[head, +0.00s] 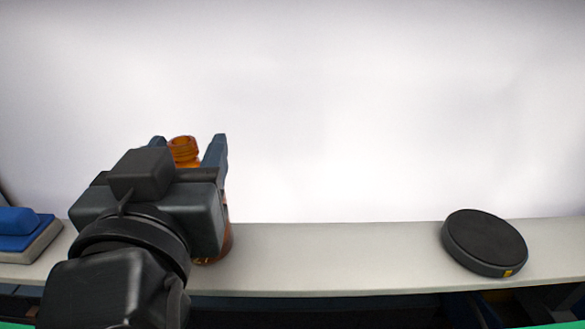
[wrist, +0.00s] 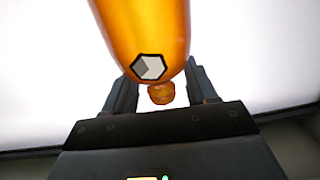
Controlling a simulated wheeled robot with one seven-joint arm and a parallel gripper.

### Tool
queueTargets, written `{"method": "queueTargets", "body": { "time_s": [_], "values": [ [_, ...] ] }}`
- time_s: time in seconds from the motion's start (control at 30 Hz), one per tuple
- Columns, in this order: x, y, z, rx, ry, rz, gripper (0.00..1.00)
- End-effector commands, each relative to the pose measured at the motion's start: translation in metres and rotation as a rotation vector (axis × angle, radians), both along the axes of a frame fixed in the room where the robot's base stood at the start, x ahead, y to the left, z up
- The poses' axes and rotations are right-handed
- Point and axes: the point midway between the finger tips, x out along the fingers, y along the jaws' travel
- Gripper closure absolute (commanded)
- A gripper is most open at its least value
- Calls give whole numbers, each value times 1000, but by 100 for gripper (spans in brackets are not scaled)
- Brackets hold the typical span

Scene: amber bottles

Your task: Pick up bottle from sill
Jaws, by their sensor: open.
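An amber bottle (head: 184,150) stands on the pale sill (head: 330,255) at the left. In the head view my gripper hides most of it; its ringed neck shows between the fingers and part of its lower body shows to the right of my wrist. My gripper (head: 188,142) is open, with one finger on each side of the bottle's neck. In the wrist view the orange body (wrist: 142,25) with a hexagonal label fills the top, close to the camera. The neck shows between the two fingers (wrist: 160,80), with gaps to both.
A black round disc (head: 484,238) with a yellow mark lies on the sill at the right. A blue item (head: 22,228) on a grey block is at the far left. The sill between bottle and disc is clear. A plain white wall (head: 380,100) is behind.

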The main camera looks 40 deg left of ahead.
Motion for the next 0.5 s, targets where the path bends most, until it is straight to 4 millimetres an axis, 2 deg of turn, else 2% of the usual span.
{"method": "queueTargets", "body": {
  "time_s": [0.07,0.5],
  "values": [
    [0,0,0,0,0,0,44],
    [0,0,-1,-1,1,0,86]
  ]
}}
